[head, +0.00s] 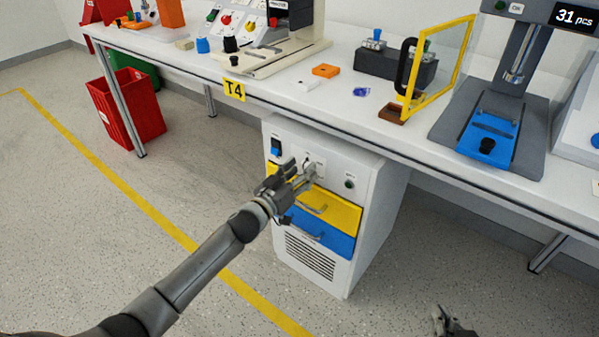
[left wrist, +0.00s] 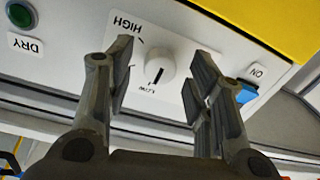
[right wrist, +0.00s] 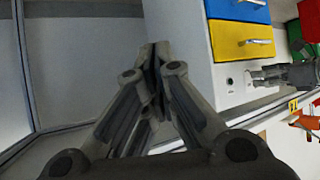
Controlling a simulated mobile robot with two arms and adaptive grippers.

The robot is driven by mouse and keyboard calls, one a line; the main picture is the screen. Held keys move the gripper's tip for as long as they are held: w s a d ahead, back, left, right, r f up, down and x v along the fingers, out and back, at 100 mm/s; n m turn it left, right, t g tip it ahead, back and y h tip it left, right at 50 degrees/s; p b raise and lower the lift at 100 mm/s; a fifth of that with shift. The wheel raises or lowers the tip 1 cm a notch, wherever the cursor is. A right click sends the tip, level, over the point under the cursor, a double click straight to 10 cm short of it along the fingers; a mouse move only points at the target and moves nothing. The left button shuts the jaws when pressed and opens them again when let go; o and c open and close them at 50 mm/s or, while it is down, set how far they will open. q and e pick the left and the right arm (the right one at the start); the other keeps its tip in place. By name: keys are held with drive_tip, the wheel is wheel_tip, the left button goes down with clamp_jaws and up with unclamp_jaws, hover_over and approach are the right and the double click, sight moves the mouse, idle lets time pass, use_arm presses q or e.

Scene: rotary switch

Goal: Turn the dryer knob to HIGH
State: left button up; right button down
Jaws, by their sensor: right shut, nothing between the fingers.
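The white dryer knob (left wrist: 160,69) shows in the left wrist view, on a white plate marked HIGH and LOW. That view is upside down. The dark line on the knob points toward the LOW label (left wrist: 146,87); the HIGH label (left wrist: 127,23) is at upper left. My left gripper (left wrist: 164,52) is open, with one finger on each side of the knob and visible gaps. In the head view my left gripper (head: 308,176) is at the dryer's front panel and largely hides the knob. My right gripper (right wrist: 155,48) is shut and empty, low at the right (head: 440,314).
The dryer cabinet (head: 385,195) stands under the workbench (head: 300,96). A green DRY button (left wrist: 20,14) and a blue ON switch (left wrist: 247,92) flank the knob plate. Yellow (head: 342,211) and blue (head: 338,239) drawers with handles lie below. Floor in front is clear.

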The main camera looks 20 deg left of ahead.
use_arm(q)
drive_tip(key=c, duration=1)
